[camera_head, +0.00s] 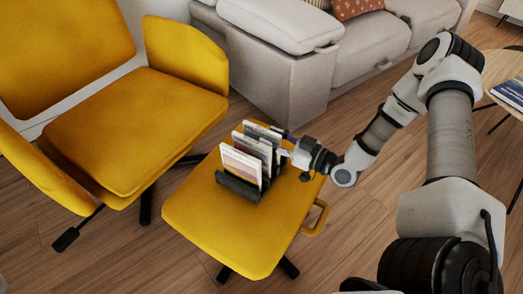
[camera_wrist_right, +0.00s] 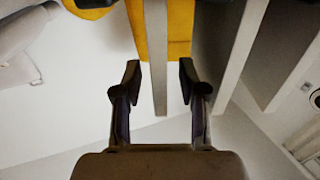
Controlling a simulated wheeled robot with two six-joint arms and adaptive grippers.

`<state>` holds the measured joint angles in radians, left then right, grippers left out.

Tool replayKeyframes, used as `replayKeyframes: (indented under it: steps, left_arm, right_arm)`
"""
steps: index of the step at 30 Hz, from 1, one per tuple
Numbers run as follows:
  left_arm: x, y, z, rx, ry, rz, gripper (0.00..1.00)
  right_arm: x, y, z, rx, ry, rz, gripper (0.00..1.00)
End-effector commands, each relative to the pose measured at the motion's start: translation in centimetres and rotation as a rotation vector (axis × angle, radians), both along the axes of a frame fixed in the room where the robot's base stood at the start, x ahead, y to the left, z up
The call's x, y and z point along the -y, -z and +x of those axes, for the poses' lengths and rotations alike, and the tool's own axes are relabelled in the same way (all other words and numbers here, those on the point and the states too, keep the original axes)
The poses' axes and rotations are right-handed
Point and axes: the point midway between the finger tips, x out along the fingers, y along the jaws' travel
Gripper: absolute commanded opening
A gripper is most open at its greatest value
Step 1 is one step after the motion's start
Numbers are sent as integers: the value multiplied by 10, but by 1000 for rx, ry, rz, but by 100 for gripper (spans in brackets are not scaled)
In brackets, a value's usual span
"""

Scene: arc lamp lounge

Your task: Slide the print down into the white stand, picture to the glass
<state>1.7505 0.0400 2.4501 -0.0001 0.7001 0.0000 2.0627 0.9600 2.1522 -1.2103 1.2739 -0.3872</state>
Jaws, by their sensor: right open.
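Several upright prints (camera_head: 241,166) stand in a row in a dark rack (camera_head: 238,187) on the yellow seat of a stool. The front one has a pale upper part and a pinkish lower part. My right gripper (camera_head: 284,150) is at the right side of the row, near the rear prints. In the right wrist view its open fingers (camera_wrist_right: 160,88) stand on either side of a thin pale upright edge (camera_wrist_right: 157,50), with gaps on both sides. Which print this edge belongs to I cannot tell. I cannot make out a white stand. My left gripper is out of view.
The yellow stool (camera_head: 232,244) has a bare front part and a side handle. A yellow chair (camera_head: 137,128) stands close on the left. A light grey sofa (camera_head: 307,76) is behind. A side table with a book (camera_head: 511,93) is at right.

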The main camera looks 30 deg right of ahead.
Motion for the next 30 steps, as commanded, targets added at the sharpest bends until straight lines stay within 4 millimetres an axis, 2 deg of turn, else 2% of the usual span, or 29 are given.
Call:
replayKeyframes:
  steps: [1, 4, 8, 14, 15, 17, 18, 27, 30]
  left_arm:
    - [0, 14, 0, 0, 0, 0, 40]
    - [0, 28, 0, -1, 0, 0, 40]
    - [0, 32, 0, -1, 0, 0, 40]
    - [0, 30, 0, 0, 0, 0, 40]
    - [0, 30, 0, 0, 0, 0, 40]
    - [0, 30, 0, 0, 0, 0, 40]
    - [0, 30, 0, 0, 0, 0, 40]
    - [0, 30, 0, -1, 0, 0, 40]
    - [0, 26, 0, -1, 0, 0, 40]
  right_arm:
    - [-5, 8, 8, 3, -5, -3, 42]
    - [-13, 10, 25, 2, -6, -5, 42]
    - [-18, 5, 39, 2, -2, -1, 42]
    - [-18, 2, 40, 0, 0, 1, 42]
    - [-18, 2, 40, 0, 0, 0, 28]
    - [-18, 2, 40, 0, 0, 0, 6]
    - [-18, 2, 40, 0, 0, 0, 0]
    - [-18, 3, 40, 0, -1, 0, 0]
    - [-18, -3, 40, 0, 0, 0, 0]
